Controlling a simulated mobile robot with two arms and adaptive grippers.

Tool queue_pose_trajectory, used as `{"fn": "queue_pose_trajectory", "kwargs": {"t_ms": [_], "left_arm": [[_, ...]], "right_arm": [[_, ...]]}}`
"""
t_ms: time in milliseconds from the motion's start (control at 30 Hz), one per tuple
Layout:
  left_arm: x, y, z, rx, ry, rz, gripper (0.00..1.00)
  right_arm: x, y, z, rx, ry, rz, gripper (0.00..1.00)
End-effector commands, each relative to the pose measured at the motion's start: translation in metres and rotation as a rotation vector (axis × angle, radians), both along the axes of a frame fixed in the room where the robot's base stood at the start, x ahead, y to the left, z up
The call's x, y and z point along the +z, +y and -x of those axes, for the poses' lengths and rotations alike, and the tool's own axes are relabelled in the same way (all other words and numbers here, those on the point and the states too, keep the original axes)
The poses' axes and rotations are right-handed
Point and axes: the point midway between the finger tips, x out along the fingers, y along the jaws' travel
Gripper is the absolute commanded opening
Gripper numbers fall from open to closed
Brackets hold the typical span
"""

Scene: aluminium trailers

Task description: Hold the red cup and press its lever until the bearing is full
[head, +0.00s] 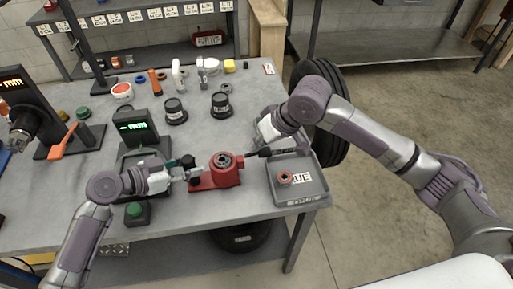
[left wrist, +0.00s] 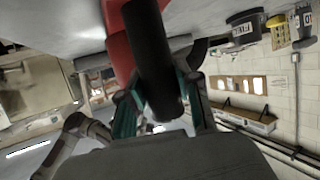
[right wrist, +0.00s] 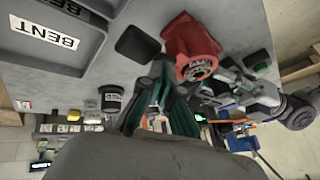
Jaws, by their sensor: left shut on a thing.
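The red cup (head: 213,178) stands near the front edge of the table, with a round grey bearing (head: 223,159) in its top. It also shows in the right wrist view (right wrist: 190,43). My left gripper (head: 190,171) is at its left side. In the left wrist view its fingers are closed around a black cylindrical handle (left wrist: 153,60) beside the red body. My right gripper (head: 263,152) is just right of the cup, low over the table. Its fingertips (right wrist: 164,68) come together with nothing visible between them. I cannot make out the lever clearly, nor whether the right fingertips touch it.
A grey labelled tray (head: 312,194) with a small reddish ring (head: 285,178) stands to the right. A display with green digits (head: 138,126) and a green button (head: 135,211) are to the left. Black pots (head: 175,110) and small items stand behind. A tyre (head: 332,140) is beyond the table's right edge.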

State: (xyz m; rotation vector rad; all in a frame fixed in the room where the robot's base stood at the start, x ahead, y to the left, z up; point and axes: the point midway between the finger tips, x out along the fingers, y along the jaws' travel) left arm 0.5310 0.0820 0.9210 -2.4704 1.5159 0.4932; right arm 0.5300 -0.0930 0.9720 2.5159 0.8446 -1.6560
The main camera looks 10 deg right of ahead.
Motion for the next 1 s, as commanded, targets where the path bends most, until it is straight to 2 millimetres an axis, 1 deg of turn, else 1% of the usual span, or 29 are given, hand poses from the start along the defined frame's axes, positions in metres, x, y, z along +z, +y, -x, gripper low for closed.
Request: {"fn": "queue_pose_trajectory", "kwargs": {"t_ms": [300, 667, 767, 1000], "left_arm": [[0.000, 0.001, -0.001, 0.003, -0.001, -0.001, 0.00], [0.000, 0.001, 0.000, 0.001, -0.001, -0.002, 0.00], [0.000, 0.001, 0.000, 0.001, -0.001, -0.001, 0.00], [0.000, 0.000, 0.000, 0.001, 0.000, -0.001, 0.00]], "right_arm": [[0.017, 0.003, 0.000, -0.003, 0.001, 0.004, 0.00], [0.021, 0.005, 0.000, -0.001, -0.001, 0.000, 0.00], [0.028, 0.008, -0.001, 0.000, -0.003, -0.002, 0.00], [0.051, 0.015, -0.001, 0.001, -0.004, -0.001, 0.00]]}}
